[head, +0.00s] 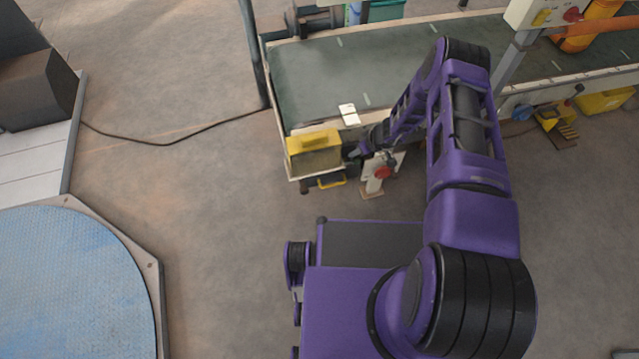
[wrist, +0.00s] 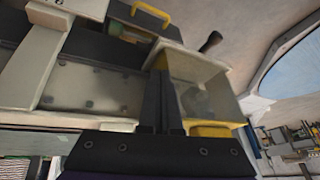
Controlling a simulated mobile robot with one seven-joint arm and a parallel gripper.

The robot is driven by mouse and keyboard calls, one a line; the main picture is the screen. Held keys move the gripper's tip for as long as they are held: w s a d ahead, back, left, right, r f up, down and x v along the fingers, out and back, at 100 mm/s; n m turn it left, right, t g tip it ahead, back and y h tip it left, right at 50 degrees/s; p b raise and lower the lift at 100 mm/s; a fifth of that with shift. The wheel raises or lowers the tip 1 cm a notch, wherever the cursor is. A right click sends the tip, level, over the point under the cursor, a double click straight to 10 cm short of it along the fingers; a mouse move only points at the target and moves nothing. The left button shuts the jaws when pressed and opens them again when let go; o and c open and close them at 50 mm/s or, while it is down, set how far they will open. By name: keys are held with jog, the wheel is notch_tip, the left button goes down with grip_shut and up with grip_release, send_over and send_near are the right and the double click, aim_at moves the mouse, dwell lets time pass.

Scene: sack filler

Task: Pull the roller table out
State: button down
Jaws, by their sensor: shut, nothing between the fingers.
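A yellow bar handle (head: 332,182) sits low on the near end of the conveyor, below a yellow-topped box. The handle also shows at the top of the wrist view (wrist: 150,13), on a dark front. I take it as the roller table's handle, but no rollers are clearly visible. My gripper (head: 360,153) is beside the right side of the box, behind and right of the handle, and does not hold it. In the wrist view my gripper's dark fingers (wrist: 160,85) are together and empty, in front of the box. My arm hides part of the conveyor.
The yellow-topped box (head: 315,158) stands at the conveyor's corner. A stand with a red button (head: 383,172) is close right of my gripper. The green belt (head: 330,75) runs behind. A blue turntable (head: 70,285) is at lower left; floor between is clear except a cable (head: 170,143).

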jog(key=s+a+f+m+y, duration=0.2)
jog(key=s+a+f+m, duration=0.15)
jog(key=s+f, duration=0.25)
jog(key=a+f+b, duration=0.5)
jog(key=a+f, duration=0.4)
jog(key=shift+w+a+f, duration=0.15)
jog(key=shift+w+a, duration=0.25)
jog(key=shift+w, duration=0.05)
jog(key=shift+a, duration=0.1)
